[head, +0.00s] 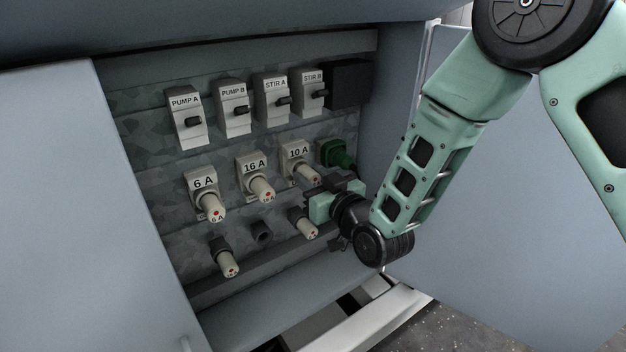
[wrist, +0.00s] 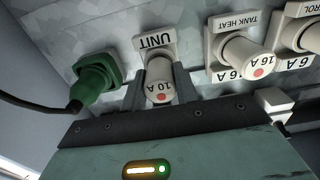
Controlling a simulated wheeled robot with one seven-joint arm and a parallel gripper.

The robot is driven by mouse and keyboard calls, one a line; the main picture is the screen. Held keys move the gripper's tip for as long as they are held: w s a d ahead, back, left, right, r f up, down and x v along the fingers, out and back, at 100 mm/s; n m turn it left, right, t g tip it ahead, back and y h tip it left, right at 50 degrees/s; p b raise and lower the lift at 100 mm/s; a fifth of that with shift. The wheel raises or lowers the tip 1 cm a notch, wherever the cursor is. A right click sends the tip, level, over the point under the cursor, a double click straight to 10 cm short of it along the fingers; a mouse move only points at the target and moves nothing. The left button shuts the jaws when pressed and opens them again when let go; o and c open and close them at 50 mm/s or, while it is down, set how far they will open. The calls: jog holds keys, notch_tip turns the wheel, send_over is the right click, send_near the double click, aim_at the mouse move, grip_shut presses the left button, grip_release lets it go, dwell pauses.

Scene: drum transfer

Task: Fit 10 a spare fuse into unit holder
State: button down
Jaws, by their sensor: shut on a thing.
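The unit holder (wrist: 155,44) is the pale holder labelled UNIT in the wrist view; in the head view it bears a 10 A label (head: 296,151). A pale fuse (wrist: 160,80) marked 10 A, with a red dot on its end, sits at this holder and points out of it. It also shows in the head view (head: 309,174). My gripper (head: 324,181) is shut on this fuse, with a dark finger on each side. I cannot tell how deep the fuse sits. On the bottom row, two pale fuses (head: 229,264) (head: 304,227) stand in dark clips; the middle clip (head: 261,231) is empty.
A green plug (wrist: 96,80) with a black cable is close beside the unit holder. The 16 A holder (head: 251,167) and 6 A holder (head: 202,183) carry fuses to the left. Switches (head: 234,107) line the top row. Open cabinet doors (head: 110,220) flank the panel.

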jog(key=shift+w+a, duration=0.2)
jog(key=shift+w, duration=0.1)
jog(key=c, duration=1)
grip_release()
jog(key=p+v, duration=0.8)
jog(key=v, duration=0.9)
jog(key=shift+s+d, duration=0.1)
jog(key=shift+d, duration=0.05)
